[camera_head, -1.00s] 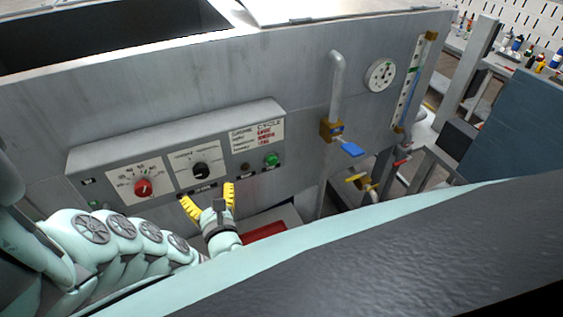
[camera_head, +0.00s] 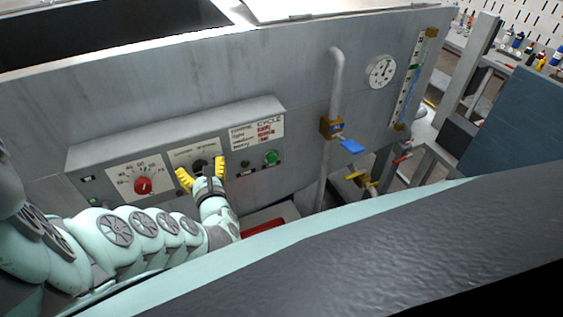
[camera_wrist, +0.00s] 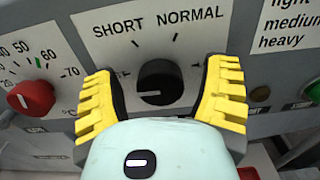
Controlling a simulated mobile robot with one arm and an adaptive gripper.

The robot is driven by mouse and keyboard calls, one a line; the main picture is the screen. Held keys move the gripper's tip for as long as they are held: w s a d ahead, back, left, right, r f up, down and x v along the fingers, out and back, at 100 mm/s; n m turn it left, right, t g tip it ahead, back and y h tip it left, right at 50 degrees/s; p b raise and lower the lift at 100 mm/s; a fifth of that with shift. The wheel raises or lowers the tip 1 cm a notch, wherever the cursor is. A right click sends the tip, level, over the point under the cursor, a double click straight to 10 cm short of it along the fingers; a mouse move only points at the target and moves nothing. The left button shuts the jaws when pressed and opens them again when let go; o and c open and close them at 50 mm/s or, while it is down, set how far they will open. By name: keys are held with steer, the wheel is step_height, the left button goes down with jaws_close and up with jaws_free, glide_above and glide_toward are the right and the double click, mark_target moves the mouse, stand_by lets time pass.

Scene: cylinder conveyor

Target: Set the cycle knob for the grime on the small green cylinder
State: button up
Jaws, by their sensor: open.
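The black cycle knob (camera_wrist: 160,82) sits on a white dial plate marked SHORT and NORMAL in the wrist view. A pale line on the knob points left. In the head view the knob (camera_head: 201,165) is partly hidden by my gripper. My gripper (camera_wrist: 165,90) is open, with one yellow finger on each side of the knob and a gap on both sides. In the head view my gripper (camera_head: 201,175) is right in front of the panel. The cycle chart (camera_head: 256,132) is to the right; its lines are too small to read fully. No small green cylinder is visible.
A red knob (camera_head: 143,186) on a numbered dial is left of the cycle knob. A green button (camera_head: 271,158) is to the right. A blue-handled valve (camera_head: 351,146) and a gauge (camera_head: 381,71) are further right on the tank front.

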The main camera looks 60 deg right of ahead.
steer(key=shift+d, duration=0.1)
stand_by(0.3)
steer(key=shift+c, duration=0.4)
steer(key=shift+w, duration=0.1)
steer(key=c, duration=1.1)
steer(key=m+b, duration=0.1)
steer(key=m, duration=0.4)
steer(key=shift+f, duration=0.1)
steer(key=m, duration=0.6)
steer(key=shift+m, duration=0.4)
steer(key=m, duration=0.6)
steer(key=shift+d+f, duration=0.1)
steer(key=shift+f, duration=0.1)
steer(key=m, duration=0.5)
steer(key=shift+m, duration=0.4)
steer(key=shift+f, duration=0.1)
